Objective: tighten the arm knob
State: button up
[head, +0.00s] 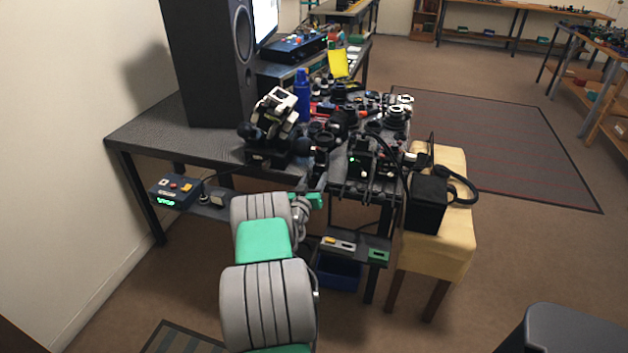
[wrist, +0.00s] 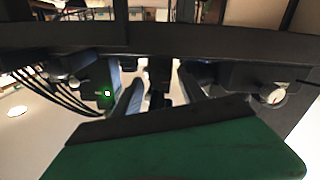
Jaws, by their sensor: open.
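My gripper (head: 318,186) is at the front edge of the dark table, below the crowded lens parts. The wrist view shows the two grey fingers of my gripper (wrist: 160,100) spread apart. A small dark part (wrist: 160,76) shows in the gap between them; I cannot tell whether it is the arm knob or whether the fingers touch it. A round silver knob (wrist: 272,93) on a dark block is to the right of the fingers. In the head view the arm knob cannot be picked out among the dark parts.
The table (head: 165,128) holds a tall speaker (head: 210,60), a white-and-black device (head: 275,115), a blue bottle (head: 302,96) and several lens parts. A yellow-covered stool (head: 440,250) with a black bag (head: 427,203) stands at right. A control box (head: 172,192) hangs below the table.

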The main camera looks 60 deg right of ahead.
grip_shut()
dwell(0.4)
